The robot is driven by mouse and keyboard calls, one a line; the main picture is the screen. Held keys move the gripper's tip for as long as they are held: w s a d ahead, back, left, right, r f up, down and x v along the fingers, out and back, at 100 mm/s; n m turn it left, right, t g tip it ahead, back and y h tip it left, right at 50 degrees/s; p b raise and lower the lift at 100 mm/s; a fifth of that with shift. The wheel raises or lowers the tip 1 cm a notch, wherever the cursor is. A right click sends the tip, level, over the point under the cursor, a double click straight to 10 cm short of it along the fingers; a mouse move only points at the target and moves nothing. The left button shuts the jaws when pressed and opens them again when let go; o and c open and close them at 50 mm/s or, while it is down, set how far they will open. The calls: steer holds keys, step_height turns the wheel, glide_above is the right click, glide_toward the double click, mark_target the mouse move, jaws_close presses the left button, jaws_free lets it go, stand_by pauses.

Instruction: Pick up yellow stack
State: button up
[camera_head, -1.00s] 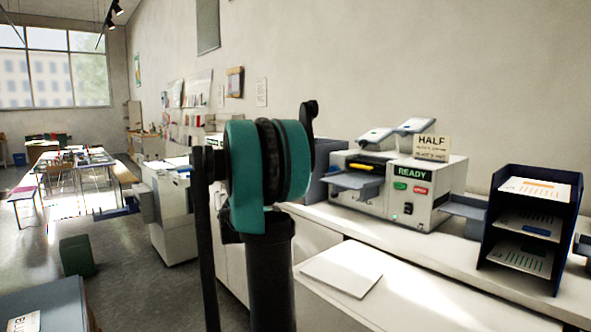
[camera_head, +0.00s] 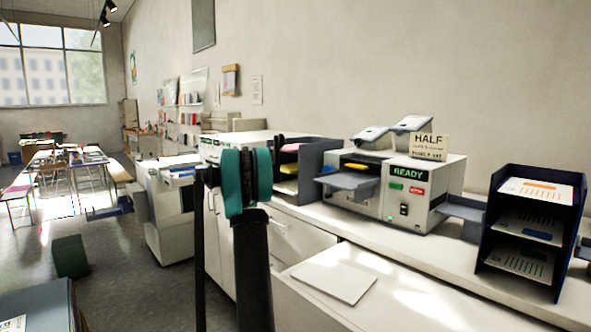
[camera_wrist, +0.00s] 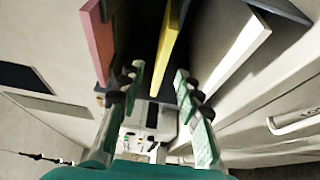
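The yellow stack (camera_head: 288,187) lies in a dark tiered paper rack (camera_head: 318,156) on the counter, below a pink stack (camera_head: 291,147). My arm covers part of the rack in the head view. In the wrist view the yellow stack (camera_wrist: 168,45) shows as a thin slab, edge-on. My gripper (camera_wrist: 159,70) is open, with one finger on each side of the slab's line. Gaps show on both sides, and I cannot tell how far the tips reach along it. The pink stack (camera_wrist: 98,40) is to the left in the wrist view.
A white slab (camera_wrist: 232,55) lies to the right in the wrist view. A grey machine (camera_head: 400,190) with a yellow item in its slot stands right of the rack. A navy tray rack (camera_head: 483,225) is farther right. A white sheet (camera_head: 333,280) lies on the front surface.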

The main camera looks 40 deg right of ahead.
mark_target(281, 171)
steer(key=x, duration=0.4)
steer(key=shift+w+x, duration=0.15)
steer(key=shift+x, duration=1.1)
steer(key=shift+w+x, duration=0.15)
steer(key=shift+x, duration=1.1)
steer(key=shift+a+f, duration=0.15)
steer(key=shift+c, duration=0.2)
jaws_close()
